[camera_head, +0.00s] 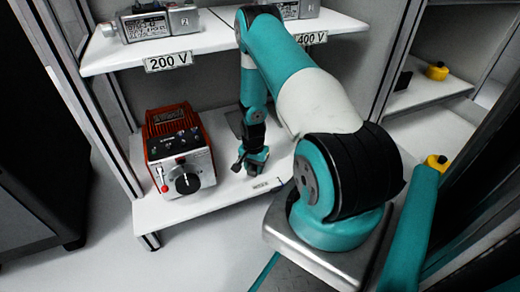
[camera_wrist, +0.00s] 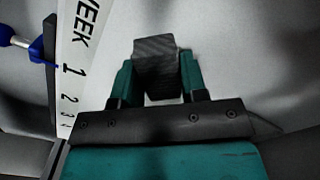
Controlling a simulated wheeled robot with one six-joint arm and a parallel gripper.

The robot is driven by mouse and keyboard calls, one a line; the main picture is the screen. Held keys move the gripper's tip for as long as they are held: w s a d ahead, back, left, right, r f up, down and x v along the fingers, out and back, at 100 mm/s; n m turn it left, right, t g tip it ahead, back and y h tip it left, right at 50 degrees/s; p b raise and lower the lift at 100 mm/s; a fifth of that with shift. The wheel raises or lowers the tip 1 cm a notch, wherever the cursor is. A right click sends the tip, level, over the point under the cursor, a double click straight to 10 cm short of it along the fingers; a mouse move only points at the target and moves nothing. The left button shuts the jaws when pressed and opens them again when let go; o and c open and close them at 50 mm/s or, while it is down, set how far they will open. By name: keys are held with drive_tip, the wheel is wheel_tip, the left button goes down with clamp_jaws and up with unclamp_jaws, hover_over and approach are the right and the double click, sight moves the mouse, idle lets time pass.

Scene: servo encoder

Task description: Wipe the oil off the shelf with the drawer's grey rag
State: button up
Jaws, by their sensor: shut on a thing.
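My gripper (camera_head: 252,160) reaches down low over the white lower shelf (camera_head: 222,203), right of the red-and-grey device. In the wrist view my gripper (camera_wrist: 157,78) has its teal fingers shut on a dark grey, finely ribbed piece, the grey rag (camera_wrist: 154,48). The rag sticks out past the fingertips over a pale surface. I cannot tell whether it touches that surface. In the head view the rag is too small and dark to make out clearly. I cannot make out any oil; the darker patches below the gripper may be shadow.
A red-and-grey device (camera_head: 178,150) with a black knob stands on the lower shelf's left. The upper shelf (camera_head: 215,38) bears metal units above 200 V (camera_head: 168,62) and 400 V labels. A "WEEK 1 2 3" strip (camera_wrist: 75,60) and a blue-ended part (camera_wrist: 43,48) lie left.

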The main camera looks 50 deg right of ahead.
drive_tip(key=shift+s+r+p, duration=0.15)
drive_tip(key=shift+r+p, duration=0.25)
drive_tip(key=shift+r, duration=0.05)
drive_tip(key=shift+r+p, duration=0.35)
drive_tip(key=shift+r, duration=0.5)
drive_tip(key=shift+a+r+p, duration=0.2)
drive_tip(key=shift+r+p, duration=2.35)
drive_tip(key=shift+r, duration=0.2)
